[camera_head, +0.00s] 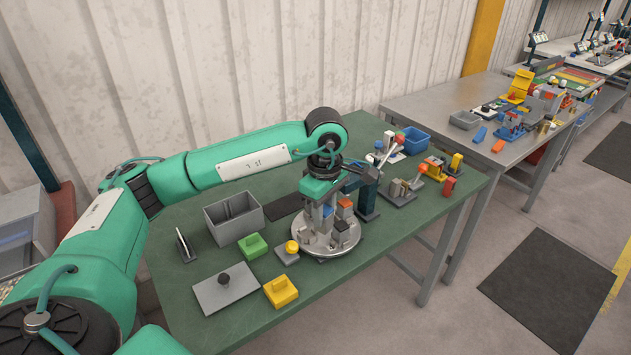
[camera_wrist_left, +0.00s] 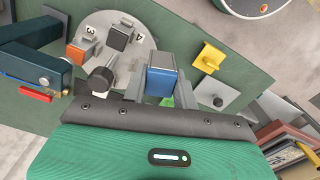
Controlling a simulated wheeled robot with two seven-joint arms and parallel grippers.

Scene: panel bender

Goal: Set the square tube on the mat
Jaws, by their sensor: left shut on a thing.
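My left gripper (camera_head: 325,207) points down over the round metal turntable (camera_head: 325,247) on the green table. It is shut on an upright square-section grey piece with a blue top, likely the square tube (camera_wrist_left: 160,78), seen between the fingers in the left wrist view; in the head view the fingers partly hide it. I cannot tell whether its lower end touches the turntable. An orange-topped block (camera_head: 345,207) and a dark-topped block (camera_head: 341,228) stand on the turntable beside it. A dark flat mat (camera_head: 283,207) lies left of the turntable, partly hidden. My right gripper is not in view.
Left of the turntable are an open grey bin (camera_head: 232,223), a green block (camera_head: 253,245), a yellow block (camera_head: 281,291) and a grey plate with a black knob (camera_head: 224,287). A dark blue post (camera_head: 368,190) stands close on the right. The front table edge is clear.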

